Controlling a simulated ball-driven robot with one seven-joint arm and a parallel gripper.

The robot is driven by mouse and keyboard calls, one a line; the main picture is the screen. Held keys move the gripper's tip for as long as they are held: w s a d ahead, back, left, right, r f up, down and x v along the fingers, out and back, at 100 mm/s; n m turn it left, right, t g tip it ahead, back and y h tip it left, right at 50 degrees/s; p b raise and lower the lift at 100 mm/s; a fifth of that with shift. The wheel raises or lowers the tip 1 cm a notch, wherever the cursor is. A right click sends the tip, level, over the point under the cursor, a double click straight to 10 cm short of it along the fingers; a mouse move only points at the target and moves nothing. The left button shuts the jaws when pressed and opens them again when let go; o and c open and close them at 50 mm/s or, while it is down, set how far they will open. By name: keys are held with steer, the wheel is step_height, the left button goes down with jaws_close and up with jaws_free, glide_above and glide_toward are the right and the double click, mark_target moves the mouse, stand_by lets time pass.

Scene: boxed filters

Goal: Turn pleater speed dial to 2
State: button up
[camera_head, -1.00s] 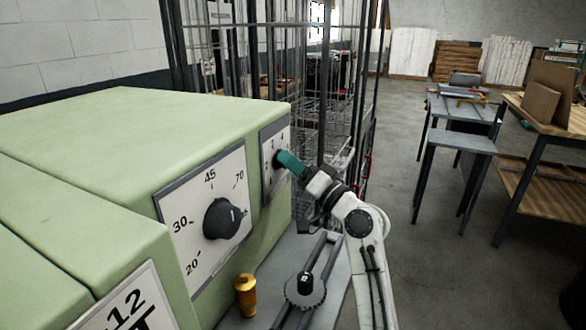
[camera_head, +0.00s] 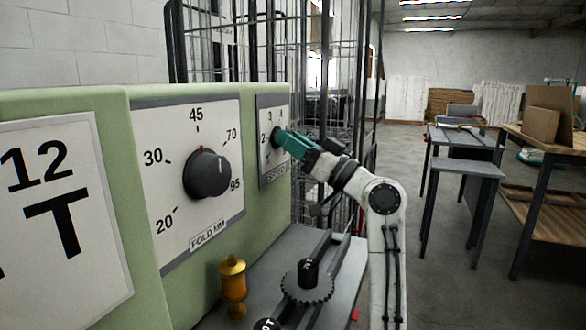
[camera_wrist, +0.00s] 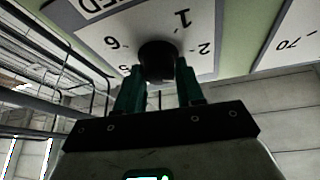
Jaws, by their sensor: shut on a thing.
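The pleater speed dial (camera_wrist: 157,60) is a dark round knob on a white plate (camera_head: 266,112) at the far end of the green machine front. In the head view my gripper (camera_head: 282,139) reaches it from the right, and its teal fingers hide most of the knob. In the wrist view my gripper (camera_wrist: 160,72) has one finger on each side of the knob, shut on it. Around the knob, the numbers 1, 2, 5 and 6 show upside down or tilted there. I cannot tell which number the knob's mark points to.
A larger fold dial (camera_head: 207,174), marked 20 to 95, sits left of the speed plate. Below are a brass-coloured knob (camera_head: 233,282) and a toothed wheel (camera_head: 307,284) on a grey shelf. A wire cage (camera_head: 340,90) stands behind my arm.

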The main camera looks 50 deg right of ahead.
steer(key=n+y+b, duration=0.1)
steer(key=n+b, duration=0.1)
steer(key=b, duration=0.1)
steer(key=n+y+b, duration=0.2)
steer(key=n+b, duration=0.1)
steer(key=shift+d+f+g, duration=0.15)
steer(key=shift+f+g, duration=0.05)
steer(key=shift+g, duration=0.2)
steer(key=shift+r+n+b, duration=0.1)
steer(key=shift+n+b, duration=0.35)
steer(key=shift+n, duration=0.05)
steer(key=o, duration=1)
steer(key=shift+o, duration=0.2)
steer(key=v, duration=1)
steer(key=shift+s+f, duration=0.2)
steer(key=shift+s, duration=0.1)
steer(key=shift+d, duration=0.1)
